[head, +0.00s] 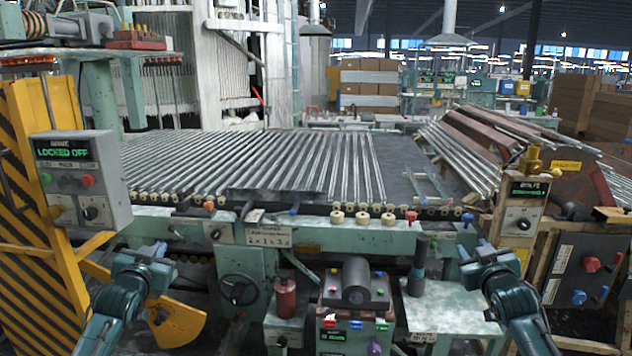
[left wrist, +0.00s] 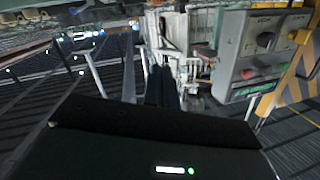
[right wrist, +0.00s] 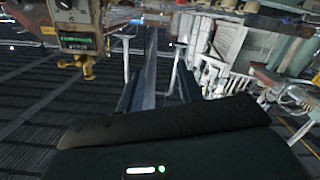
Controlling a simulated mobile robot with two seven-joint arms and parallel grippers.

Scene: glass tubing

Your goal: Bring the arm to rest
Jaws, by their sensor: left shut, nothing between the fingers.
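My left gripper (head: 155,250) hangs in front of the machine, below the control box marked LOCKED OFF. In the left wrist view its two dark fingers (left wrist: 162,85) lie close together, shut with nothing between them. My right gripper (head: 474,252) is above the small pale green side table at the right. In the right wrist view its fingers (right wrist: 155,85) stand apart with a gap between them, and I see nothing held. Both arms come up from the lower edge of the head view, and both grippers are apart from the glass tubes (head: 270,165) on the conveyor.
The LOCKED OFF control box (head: 82,180) and a yellow striped guard (head: 35,170) stand close by my left arm. A second control box (head: 522,207) and a dark switch panel (head: 588,270) flank my right arm. A black-topped console (head: 356,285) and a handwheel (head: 238,289) lie between the arms.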

